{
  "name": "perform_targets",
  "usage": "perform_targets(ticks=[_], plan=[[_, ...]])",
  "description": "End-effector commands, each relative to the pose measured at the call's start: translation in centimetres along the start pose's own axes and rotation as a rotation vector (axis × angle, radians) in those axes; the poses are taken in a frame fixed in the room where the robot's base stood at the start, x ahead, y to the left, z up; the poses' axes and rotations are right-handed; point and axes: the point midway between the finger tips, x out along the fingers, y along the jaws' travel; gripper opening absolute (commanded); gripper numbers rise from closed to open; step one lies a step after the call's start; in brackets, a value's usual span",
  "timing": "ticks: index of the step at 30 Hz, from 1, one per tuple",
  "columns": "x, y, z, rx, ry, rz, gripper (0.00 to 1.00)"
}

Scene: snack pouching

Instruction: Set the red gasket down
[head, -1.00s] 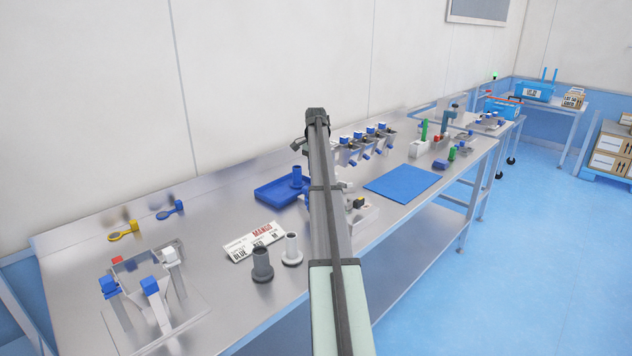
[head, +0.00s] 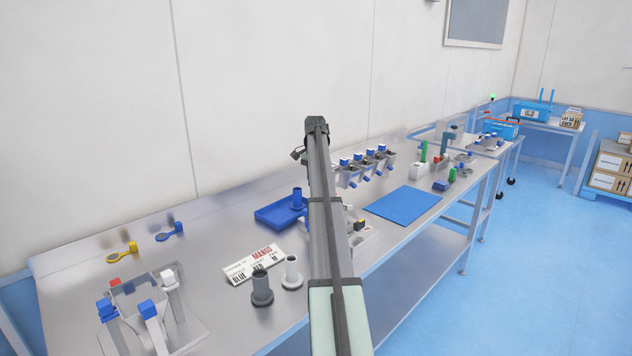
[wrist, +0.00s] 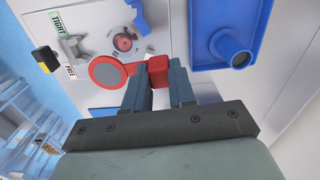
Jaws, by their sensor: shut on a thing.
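The red gasket (wrist: 107,72) shows in the wrist view as a red ring around a grey disc, with a red block-shaped tab. My gripper (wrist: 158,72) is shut on that tab, and the ring sticks out to the left of the fingers. Below it in the wrist view is a pale panel with a round fitting with a reddish centre (wrist: 124,42). I cannot tell how high the gasket is above the panel. In the head view my arm hides the gripper and gasket.
A blue tray (head: 268,219) with an upright blue spool-like part (head: 297,199) is beside the gasket; the tray is also in the wrist view (wrist: 199,50). A black and yellow knob (wrist: 45,60) is to the left. A blue mat (head: 403,203) lies clear.

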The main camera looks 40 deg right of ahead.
Motion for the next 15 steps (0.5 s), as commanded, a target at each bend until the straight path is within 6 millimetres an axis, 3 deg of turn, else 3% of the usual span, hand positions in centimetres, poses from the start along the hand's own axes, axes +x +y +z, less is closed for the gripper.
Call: perform_targets(ticks=[15], plan=[[1.4, -2.5, 1.5, -0.741, 0.000, 0.000, 0.00]])
